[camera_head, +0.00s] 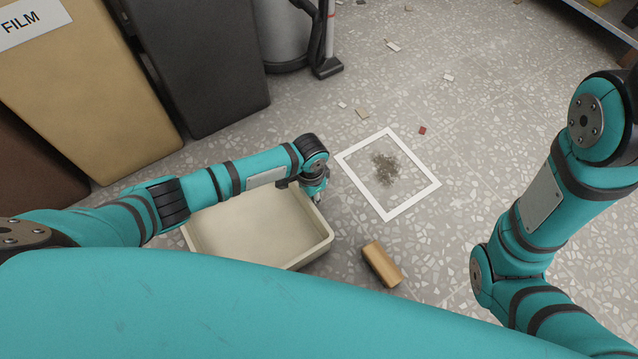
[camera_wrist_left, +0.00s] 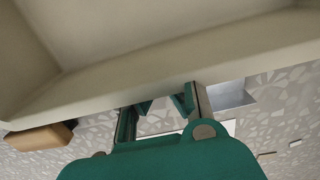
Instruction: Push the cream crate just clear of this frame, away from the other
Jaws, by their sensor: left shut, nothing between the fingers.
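The cream crate (camera_head: 265,225) sits on the speckled floor, open side up, left of a white square frame (camera_head: 412,208) marked on the floor. A strip of floor shows between them. A patch of brown debris (camera_head: 384,168) lies inside the frame. My left gripper (camera_head: 318,199) is shut and empty, pointing down at the crate's right side, between crate and frame; whether it touches is unclear. In the left wrist view the crate wall (camera_wrist_left: 150,75) fills the top, close to the fingers (camera_wrist_left: 160,106). My right gripper is out of view. No second frame shows.
A wooden block (camera_head: 381,264) lies right of the crate's near corner. Tan (camera_head: 85,95) and dark (camera_head: 195,60) bins stand behind at the left. Small chips (camera_head: 422,130) are scattered beyond the frame. Floor right of the frame is mostly clear.

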